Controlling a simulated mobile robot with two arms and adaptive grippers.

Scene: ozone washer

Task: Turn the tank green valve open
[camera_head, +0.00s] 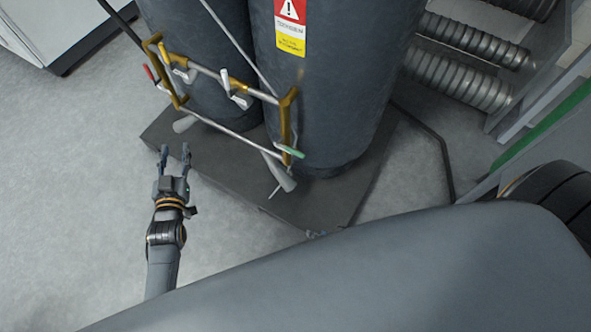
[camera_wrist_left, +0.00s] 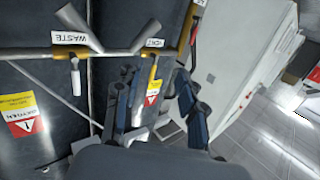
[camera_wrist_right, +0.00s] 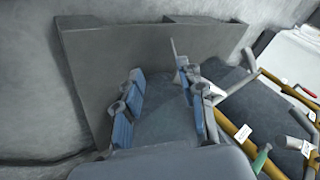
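The green valve handle (camera_head: 290,151) sits at the lower right end of the brass and steel pipe frame (camera_head: 234,88) on the front of the two grey tanks (camera_head: 335,95). It also shows at the lower right of the right wrist view (camera_wrist_right: 261,159). My left gripper (camera_head: 175,154) is open and empty, left of the handle and in front of the frame's lower left end. It also shows open in the left wrist view (camera_wrist_left: 158,95). My right gripper (camera_wrist_right: 162,90) is open and empty, with the green handle to its right. In the head view only small bluish tips (camera_head: 317,233) show past my arm.
A red handle (camera_head: 149,72) is at the frame's left end, with white-handled valves (camera_head: 236,92) between. The tanks stand on a dark base plate (camera_head: 225,172). Ribbed ducts (camera_head: 462,80) are at the right, a white cabinet (camera_head: 62,28) at the left. The left floor is clear.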

